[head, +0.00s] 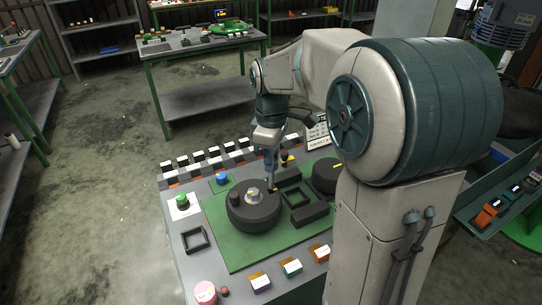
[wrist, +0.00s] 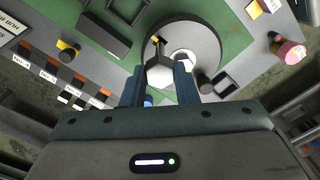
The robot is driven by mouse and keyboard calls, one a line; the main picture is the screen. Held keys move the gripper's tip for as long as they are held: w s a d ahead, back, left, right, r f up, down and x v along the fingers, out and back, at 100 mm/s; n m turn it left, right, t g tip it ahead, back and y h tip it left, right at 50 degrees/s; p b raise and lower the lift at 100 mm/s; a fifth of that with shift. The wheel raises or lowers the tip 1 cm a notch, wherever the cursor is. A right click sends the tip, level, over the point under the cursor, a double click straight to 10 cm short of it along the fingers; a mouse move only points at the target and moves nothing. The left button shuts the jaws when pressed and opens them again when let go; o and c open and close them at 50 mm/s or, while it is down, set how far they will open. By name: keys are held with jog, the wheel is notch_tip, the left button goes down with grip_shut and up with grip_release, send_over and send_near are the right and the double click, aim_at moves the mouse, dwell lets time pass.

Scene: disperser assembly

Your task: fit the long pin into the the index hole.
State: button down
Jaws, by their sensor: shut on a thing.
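My gripper (head: 271,176) points down above the right rear edge of a dark round body (head: 254,218) on the green mat. In the wrist view, its two blue fingers (wrist: 159,75) stand apart on either side of a pale six-sided piece (wrist: 159,73). A small yellow and black part (wrist: 156,41) shows just beyond it. My gripper is shut on the long pin, whose outline is mostly hidden by the fingers. The round body's grey upper face (wrist: 200,42) lies below. A pale hexagonal part (head: 252,194) shows on its top in the head view. I cannot make out the index hole.
A black square frame (head: 296,197) and dark blocks lie right of the round body. A second dark round part (head: 327,175) lies farther right. A green button (head: 182,200), a blue button (head: 222,179) and a pink cylinder (head: 205,292) stand near the bench edges. The green mat (head: 222,246) has bare room in front.

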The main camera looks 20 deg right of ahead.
aim_at(272, 188)
jog(key=shift+f+b, duration=2.95)
jog(key=shift+f, duration=1.25)
jog(key=c, duration=1.1)
grip_release()
jog(key=shift+o, duration=0.2)
jog(key=shift+r, duration=0.1)
notch_tip(272, 188, up, 14)
jog(key=shift+f, duration=0.1)
jog(key=s+f+m+t, duration=0.1)
jog(key=s+f+m, duration=0.4)
jog(key=s, duration=0.4)
jog(key=s+f+m+t, duration=0.2)
jog(key=s+f+m, duration=0.4)
jog(key=s, duration=0.3)
jog(key=shift+a+f, duration=0.15)
jog(key=shift+f, duration=0.45)
